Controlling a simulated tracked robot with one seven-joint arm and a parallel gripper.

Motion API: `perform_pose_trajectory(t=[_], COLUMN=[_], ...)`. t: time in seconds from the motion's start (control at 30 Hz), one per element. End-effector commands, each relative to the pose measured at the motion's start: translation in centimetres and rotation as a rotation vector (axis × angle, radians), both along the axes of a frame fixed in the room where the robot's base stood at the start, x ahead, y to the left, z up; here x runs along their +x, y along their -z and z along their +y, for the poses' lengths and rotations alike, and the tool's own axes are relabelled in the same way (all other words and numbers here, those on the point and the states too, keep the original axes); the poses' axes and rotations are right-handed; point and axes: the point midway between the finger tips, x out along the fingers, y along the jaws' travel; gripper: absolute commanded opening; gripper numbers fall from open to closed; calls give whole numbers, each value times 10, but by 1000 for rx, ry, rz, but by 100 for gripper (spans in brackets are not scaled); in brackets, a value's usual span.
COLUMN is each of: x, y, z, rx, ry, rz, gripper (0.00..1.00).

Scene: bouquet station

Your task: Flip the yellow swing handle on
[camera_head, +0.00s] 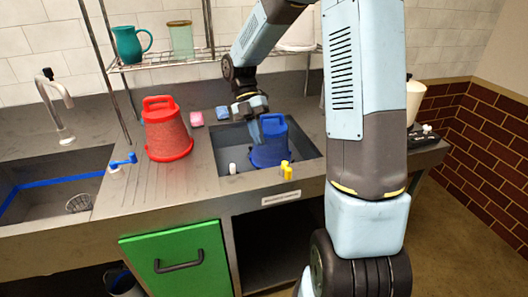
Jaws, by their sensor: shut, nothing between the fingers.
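The yellow swing handle (287,170) sits at the front rim of the right-hand sink basin, just right of its middle. A blue bucket (270,143) stands in that basin behind the handle. My gripper (257,138) reaches down from above at the left side of the blue bucket, behind and to the left of the yellow handle and apart from it. It is shut and empty. Whether its fingers touch the bucket, I cannot tell.
A white handle (233,168) stands left of the yellow one and a blue handle (123,161) farther left. A red bucket (166,132) stands on the drainboard (182,184). A wire shelf (170,63) hangs above.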

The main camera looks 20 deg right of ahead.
Motion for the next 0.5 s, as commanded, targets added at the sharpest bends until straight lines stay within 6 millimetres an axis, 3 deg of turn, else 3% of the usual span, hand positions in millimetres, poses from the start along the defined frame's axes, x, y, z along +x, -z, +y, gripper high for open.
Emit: perform_pose_trajectory(t=[0.2, 0.5], x=[13, 16], y=[-18, -22], z=[4, 4], rx=[0, 0], ry=[-1, -1], rz=[-1, -1], gripper=[0, 0])
